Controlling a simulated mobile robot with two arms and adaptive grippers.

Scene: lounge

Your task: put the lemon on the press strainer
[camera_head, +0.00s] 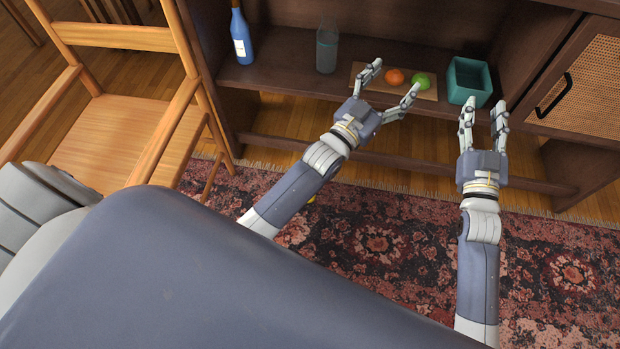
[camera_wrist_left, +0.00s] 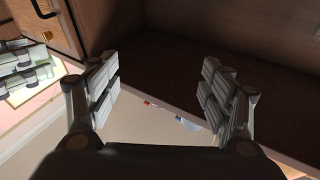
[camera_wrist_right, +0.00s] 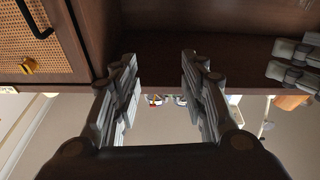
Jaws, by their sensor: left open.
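A small yellow patch (camera_head: 311,199) shows beside my left forearm, low over the rug. It is mostly hidden, and I cannot tell whether it is the lemon. I cannot make out a press strainer in any view. My left gripper (camera_head: 391,86) is open and empty, in front of the shelf with the fruit board; its spread fingers also show in the left wrist view (camera_wrist_left: 162,85). My right gripper (camera_head: 483,110) is open with a narrower gap and empty, in front of the teal box; it also shows in the right wrist view (camera_wrist_right: 160,75).
On the shelf stand a blue bottle (camera_head: 241,38), a clear bottle (camera_head: 327,50), a board (camera_head: 362,72) with an orange fruit (camera_head: 394,76) and a green fruit (camera_head: 421,81), and a teal box (camera_head: 468,80). A wooden chair (camera_head: 120,130) is left; a rattan door (camera_head: 590,90) is right.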

